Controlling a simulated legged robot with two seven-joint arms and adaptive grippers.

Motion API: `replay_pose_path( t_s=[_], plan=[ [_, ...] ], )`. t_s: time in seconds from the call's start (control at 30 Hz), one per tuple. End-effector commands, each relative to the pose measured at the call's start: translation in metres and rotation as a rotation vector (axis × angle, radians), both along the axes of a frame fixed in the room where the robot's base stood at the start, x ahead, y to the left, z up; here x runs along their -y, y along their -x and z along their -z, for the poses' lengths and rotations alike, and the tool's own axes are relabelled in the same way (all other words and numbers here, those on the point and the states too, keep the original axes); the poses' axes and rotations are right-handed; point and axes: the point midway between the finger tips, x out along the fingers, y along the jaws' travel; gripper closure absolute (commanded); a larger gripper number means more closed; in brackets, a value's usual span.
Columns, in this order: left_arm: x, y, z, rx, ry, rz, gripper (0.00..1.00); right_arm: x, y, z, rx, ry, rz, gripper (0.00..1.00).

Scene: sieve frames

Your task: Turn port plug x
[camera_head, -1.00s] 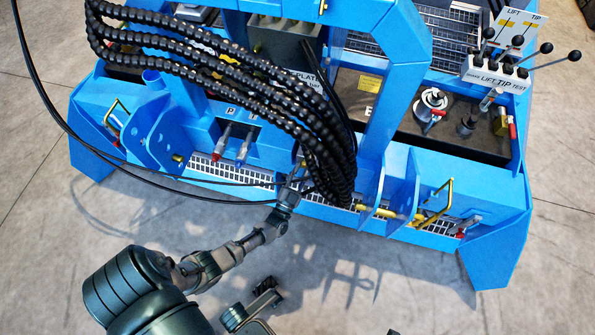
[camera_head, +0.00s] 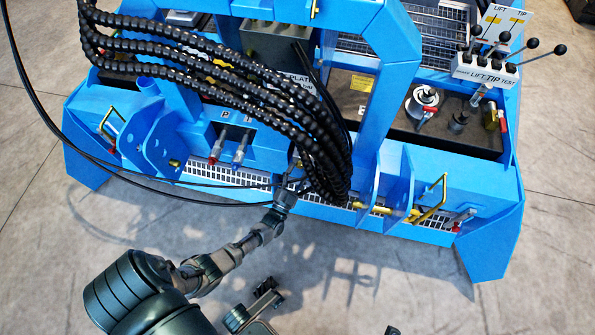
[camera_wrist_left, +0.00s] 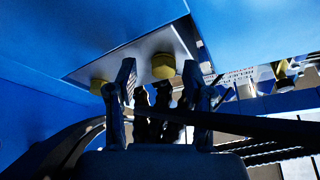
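My left gripper (camera_wrist_left: 160,90) shows in the left wrist view with its two fingers apart. I see no gap closed on either plug, and no x mark is readable. In the head view the left gripper (camera_head: 288,178) reaches the blue machine's front beside the hose bundle; hoses partly hide its tips. Dark jointed parts (camera_head: 262,300) at the bottom may be my right gripper; their state is unclear.
Thick black hoses (camera_head: 300,125) hang right against the left gripper, and a thin cable (camera_head: 130,175) loops past it. Brackets with yellow pins (camera_head: 380,208) stand right. The floor in front is open.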

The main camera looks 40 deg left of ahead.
Motion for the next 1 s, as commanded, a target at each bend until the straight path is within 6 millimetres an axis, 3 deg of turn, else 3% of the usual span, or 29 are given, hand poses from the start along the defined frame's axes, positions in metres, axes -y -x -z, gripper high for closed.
replay_pose_path(
  t_s=[0.33,0.73,1.0],
  plan=[
    [0.002,0.009,0.002,0.002,0.001,-0.002,0.49,0.0,0.002,-0.004,0.014,0.004,-0.001,0.6],
    [0.028,0.083,0.03,-0.001,0.002,-0.002,0.49,0.0,0.002,-0.004,0.012,0.001,0.0,0.6],
    [0.036,0.106,0.038,0.002,0.002,-0.001,0.49,0.0,0.002,-0.004,0.011,0.001,0.0,0.6]
  ],
)
